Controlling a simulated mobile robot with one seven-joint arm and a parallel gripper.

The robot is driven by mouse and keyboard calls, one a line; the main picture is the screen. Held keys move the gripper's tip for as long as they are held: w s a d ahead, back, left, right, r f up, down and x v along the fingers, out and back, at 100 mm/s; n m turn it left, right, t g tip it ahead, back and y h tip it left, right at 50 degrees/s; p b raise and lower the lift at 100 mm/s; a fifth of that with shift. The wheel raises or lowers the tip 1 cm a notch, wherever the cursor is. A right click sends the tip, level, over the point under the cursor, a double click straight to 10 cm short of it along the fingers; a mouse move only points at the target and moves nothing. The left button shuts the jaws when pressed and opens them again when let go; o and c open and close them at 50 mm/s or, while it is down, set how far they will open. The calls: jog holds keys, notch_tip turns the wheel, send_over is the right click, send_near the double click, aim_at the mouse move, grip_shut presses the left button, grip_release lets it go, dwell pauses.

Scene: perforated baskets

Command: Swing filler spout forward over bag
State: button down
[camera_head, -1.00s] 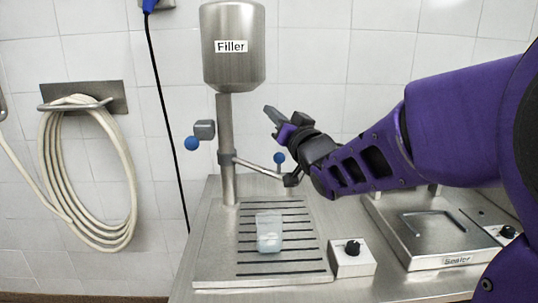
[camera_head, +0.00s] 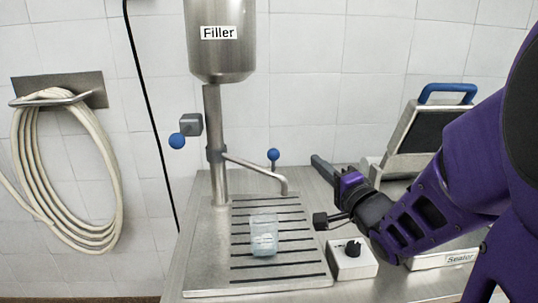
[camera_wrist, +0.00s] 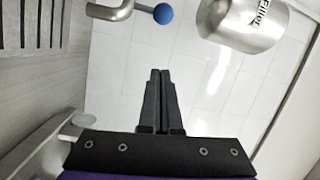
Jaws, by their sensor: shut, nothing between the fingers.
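The filler (camera_head: 219,50) is a steel hopper on a column. Its thin spout (camera_head: 255,168) reaches right from the column and bends down at its end, with a blue ball knob (camera_head: 273,154) on top. The clear bag (camera_head: 264,236) stands on the slatted tray (camera_head: 212,262); the spout's end shows behind and right of it. My gripper (camera_head: 317,161) is to the right of the spout, apart from it. In the wrist view its fingers (camera_wrist: 160,75) are shut together and empty, with the spout (camera_wrist: 110,9) and knob (camera_wrist: 163,13) at the top.
A control box with a black dial (camera_head: 352,258) stands right of the tray. The sealer (camera_head: 424,117), its lid raised with a blue handle, is behind my arm. A blue-knobbed lever (camera_head: 180,139) sticks out left of the column. A coiled hose (camera_head: 62,190) hangs on the wall.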

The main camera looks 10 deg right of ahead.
jog(key=w+a+b, duration=0.2)
jog(key=w+a, duration=0.4)
jog(key=w, duration=0.1)
dwell(0.4)
jog(key=shift+f, duration=0.1)
